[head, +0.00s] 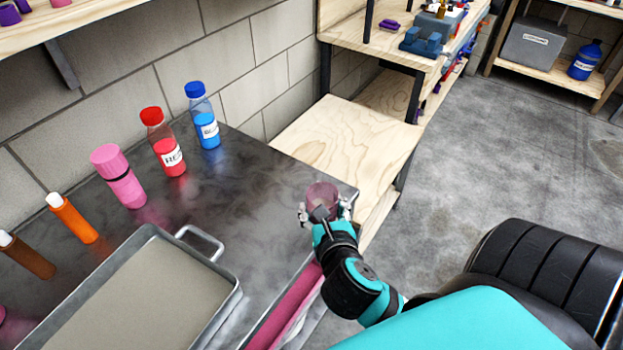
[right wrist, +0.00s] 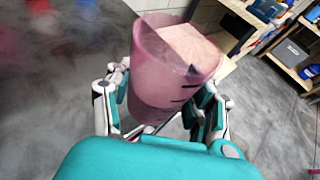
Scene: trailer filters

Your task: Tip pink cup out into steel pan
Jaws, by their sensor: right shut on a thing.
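My right gripper (head: 325,212) is shut on a pink translucent cup (head: 322,194) near the right end of the dark metal table. In the right wrist view the pink cup (right wrist: 170,75) sits between both fingers (right wrist: 165,100). It looks roughly upright, with a pale pinkish content showing inside near the rim. The steel pan (head: 232,300) lies on the table at the lower left of the head view, with a loop handle at its far end. Its flat inside looks pale grey-beige. The cup is to the right of the pan, clear of it. My left gripper is not in view.
Behind the pan stand a pink bottle (head: 118,177), a red-capped bottle (head: 163,142), a blue-capped bottle (head: 203,116) and an orange tube (head: 73,218). A wooden shelf unit (head: 345,135) stands beyond the table's right end. The table (head: 250,210) between pan and cup is bare.

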